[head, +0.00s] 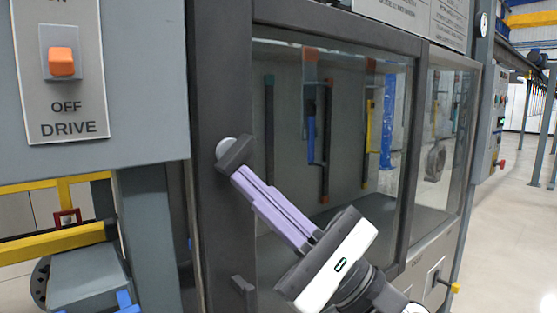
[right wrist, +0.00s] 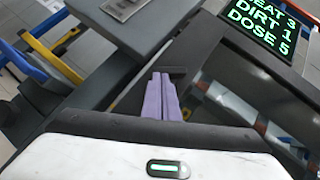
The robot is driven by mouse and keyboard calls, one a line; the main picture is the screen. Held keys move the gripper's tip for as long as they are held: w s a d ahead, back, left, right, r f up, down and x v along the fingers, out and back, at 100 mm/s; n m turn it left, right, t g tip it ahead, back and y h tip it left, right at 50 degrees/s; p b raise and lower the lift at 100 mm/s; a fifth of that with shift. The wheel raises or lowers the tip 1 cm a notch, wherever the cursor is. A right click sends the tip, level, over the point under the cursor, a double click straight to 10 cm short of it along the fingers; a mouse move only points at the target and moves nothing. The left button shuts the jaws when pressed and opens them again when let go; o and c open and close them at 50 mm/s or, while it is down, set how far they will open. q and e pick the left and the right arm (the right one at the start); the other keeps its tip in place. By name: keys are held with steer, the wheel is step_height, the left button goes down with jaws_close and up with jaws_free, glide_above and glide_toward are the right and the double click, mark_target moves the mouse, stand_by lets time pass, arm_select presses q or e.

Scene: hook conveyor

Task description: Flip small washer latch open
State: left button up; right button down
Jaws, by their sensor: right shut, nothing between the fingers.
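A small dark block with a pale round knob, which looks like the latch (head: 232,152), sits on the left frame post of the glazed washer cabinet (head: 222,60). My right gripper (head: 238,174) reaches up from the lower right with its purple fingers together and nothing between them. The fingertips are right at the block and seem to touch it. In the right wrist view the fingers (right wrist: 161,98) end at a dark block (right wrist: 176,73) by the cabinet frame. The fingertips hide part of it. My left gripper is not in view.
A panel with an orange drive switch (head: 61,62) stands at the left. Another small dark bracket (head: 243,286) is lower on the frame. Coloured pieces hang behind the glass (head: 290,150). A green-lettered display (right wrist: 262,25) is at the upper right in the wrist view. Open floor lies far right.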

arm_select(q)
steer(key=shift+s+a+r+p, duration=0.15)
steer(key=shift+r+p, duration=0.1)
steer(key=shift+p, duration=0.25)
arm_select(e)
steer(key=m+t+h, duration=0.1)
steer(key=m+t, duration=0.1)
steer(key=a+m+t+h, duration=0.1)
steer(key=m+t, duration=0.1)
steer(key=m, duration=0.1)
steer(key=m+t+h, duration=0.1)
steer(key=m+t, duration=0.1)
steer(key=shift+s+a, duration=0.3)
steer(key=shift+s, duration=0.1)
steer(key=shift+s+a, duration=0.1)
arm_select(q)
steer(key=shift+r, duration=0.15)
arm_select(e)
steer(key=shift+s+a+r, duration=0.15)
